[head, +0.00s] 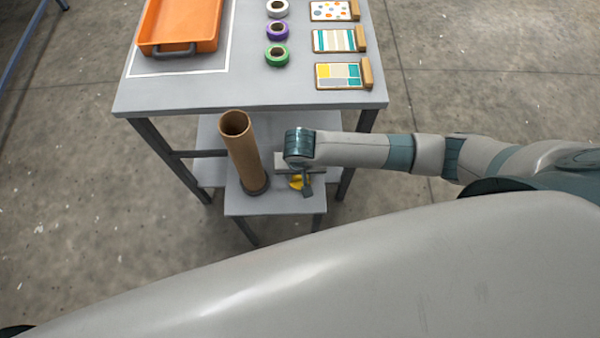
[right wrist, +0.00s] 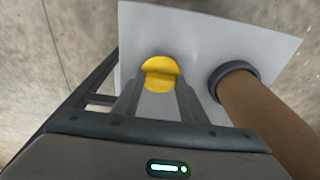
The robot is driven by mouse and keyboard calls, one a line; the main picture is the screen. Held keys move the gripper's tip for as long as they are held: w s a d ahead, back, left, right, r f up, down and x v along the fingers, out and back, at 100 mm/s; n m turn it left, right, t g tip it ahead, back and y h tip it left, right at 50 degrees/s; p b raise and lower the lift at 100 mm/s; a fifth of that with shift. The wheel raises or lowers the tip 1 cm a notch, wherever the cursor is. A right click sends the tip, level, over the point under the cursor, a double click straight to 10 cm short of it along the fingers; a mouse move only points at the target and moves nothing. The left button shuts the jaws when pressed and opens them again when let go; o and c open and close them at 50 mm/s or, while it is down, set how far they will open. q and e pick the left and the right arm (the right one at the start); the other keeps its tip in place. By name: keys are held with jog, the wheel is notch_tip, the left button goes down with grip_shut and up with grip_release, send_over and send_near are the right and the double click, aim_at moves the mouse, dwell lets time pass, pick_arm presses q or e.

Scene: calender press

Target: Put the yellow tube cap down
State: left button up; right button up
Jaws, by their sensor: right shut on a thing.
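The yellow tube cap (right wrist: 161,74) is between the fingers of my right gripper (right wrist: 158,95) in the right wrist view. In the head view the yellow cap (head: 296,182) shows partly behind my right gripper (head: 306,188). The gripper is shut on the cap over the small grey stand (head: 275,204). I cannot tell whether the cap touches the stand's top. A brown cardboard tube (head: 243,150) stands on the stand to the left, its foot in a dark ring (right wrist: 236,78). The tube's upper end is open. My left gripper is not in view.
Behind the stand is a grey table (head: 250,94) with an orange tray (head: 180,28), white, purple (head: 277,30) and green tape rolls, and several patterned sample boards (head: 338,76). The stand's front part is bare.

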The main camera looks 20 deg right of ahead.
aim_at(300, 185)
jog(key=o, duration=0.9)
jog(key=shift+f, duration=0.1)
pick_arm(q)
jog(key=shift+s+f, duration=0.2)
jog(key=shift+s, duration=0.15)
pick_arm(e)
jog(key=shift+o, duration=0.2)
jog(key=shift+r, duration=0.45)
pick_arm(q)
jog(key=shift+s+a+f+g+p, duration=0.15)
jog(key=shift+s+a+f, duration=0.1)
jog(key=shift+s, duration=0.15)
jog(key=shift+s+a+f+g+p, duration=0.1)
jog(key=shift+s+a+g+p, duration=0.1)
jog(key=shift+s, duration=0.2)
pick_arm(e)
notch_tip(300, 185, up, 11)
jog(key=s, duration=0.1)
jog(key=shift+s+a+r, duration=0.15)
jog(key=shift+s+a, duration=0.1)
jog(key=shift+s, duration=0.1)
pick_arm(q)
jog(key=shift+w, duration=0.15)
